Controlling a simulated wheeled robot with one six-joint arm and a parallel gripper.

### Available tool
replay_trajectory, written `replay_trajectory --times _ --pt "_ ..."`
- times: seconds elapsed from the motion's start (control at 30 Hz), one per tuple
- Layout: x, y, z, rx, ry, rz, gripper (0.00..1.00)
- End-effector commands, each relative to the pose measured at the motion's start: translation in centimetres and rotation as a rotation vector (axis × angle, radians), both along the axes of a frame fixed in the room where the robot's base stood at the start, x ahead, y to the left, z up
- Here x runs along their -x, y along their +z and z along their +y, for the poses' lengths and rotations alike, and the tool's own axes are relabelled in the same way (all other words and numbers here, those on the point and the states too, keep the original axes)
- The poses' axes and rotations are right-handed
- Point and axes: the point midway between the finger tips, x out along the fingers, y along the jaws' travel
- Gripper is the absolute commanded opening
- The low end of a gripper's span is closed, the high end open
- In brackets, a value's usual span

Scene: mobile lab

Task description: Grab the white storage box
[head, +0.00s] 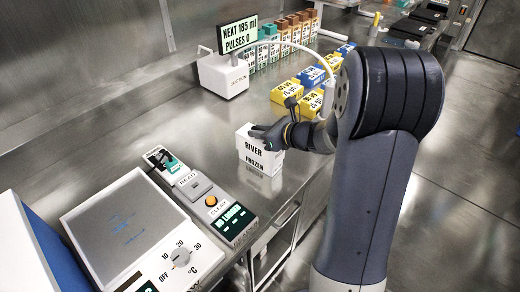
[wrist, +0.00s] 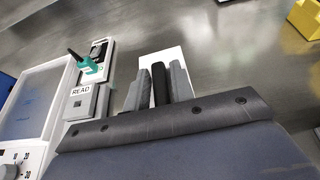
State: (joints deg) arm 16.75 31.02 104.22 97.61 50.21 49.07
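The white storage box (head: 256,154), labelled "RIVER FROZEN", stands upright on the steel counter, with its reflection directly below it. My gripper (head: 262,132) is at the top of the box, reaching in from the right. In the wrist view, the two grey fingers of my gripper (wrist: 160,88) lie close against both sides of a dark upright bar, which looks like the box's handle. A white part of the box (wrist: 175,58) shows behind the fingers. The fingertips' exact contact and the rest of the box are hidden there.
A panel with a READ button (head: 195,186) and a display is left of the box. A hot plate (head: 130,228) is at the front left. A white dispenser (head: 222,75) stands behind. Yellow and blue boxes (head: 287,93) stand beyond my arm. Bare counter lies behind the box.

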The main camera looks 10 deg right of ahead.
Motion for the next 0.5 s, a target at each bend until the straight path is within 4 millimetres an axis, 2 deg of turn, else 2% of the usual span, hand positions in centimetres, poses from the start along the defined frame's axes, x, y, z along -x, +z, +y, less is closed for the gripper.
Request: replay_trajectory --times 0.03,0.27,0.5 --pt "0.01 0.00 -0.01 0.000 0.000 0.000 0.19" --pt "0.02 0.01 0.00 0.000 0.000 0.000 0.00" --pt "0.02 0.01 0.00 0.000 0.000 0.000 0.00"
